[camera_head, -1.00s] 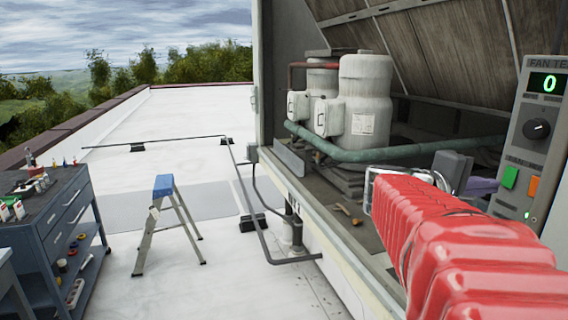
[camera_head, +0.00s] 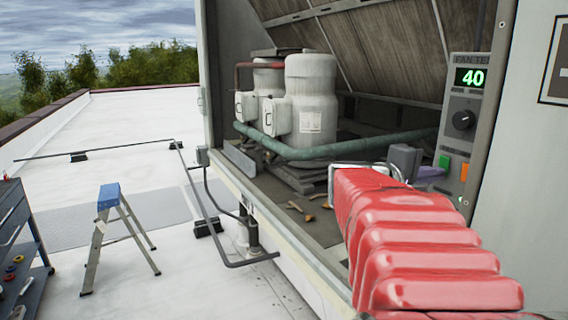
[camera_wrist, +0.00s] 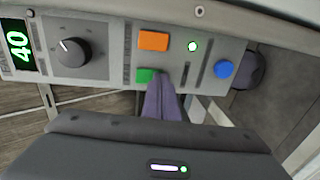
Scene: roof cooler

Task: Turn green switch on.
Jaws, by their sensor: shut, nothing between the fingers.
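The fan test panel (camera_head: 457,128) is on the right of the head view, its display (camera_head: 470,78) lit and reading 40. A green switch (camera_head: 444,162) and an orange switch (camera_head: 465,171) sit below the black knob (camera_head: 463,120). In the wrist view the panel lies sideways, with the green switch (camera_wrist: 147,76) below the orange switch (camera_wrist: 153,40). My gripper (camera_wrist: 165,80) is shut and empty, its purple fingertips at the green switch's right edge and partly covering it. I cannot tell whether they touch. A small green light (camera_wrist: 193,46) is lit beside the orange switch.
A blue button (camera_wrist: 223,69) is on the panel to the right of my fingertips. Tools (camera_head: 300,210) lie on the cooler floor. Pipes, a stepladder (camera_head: 117,232) and a tool cart (camera_head: 20,250) stand to the left.

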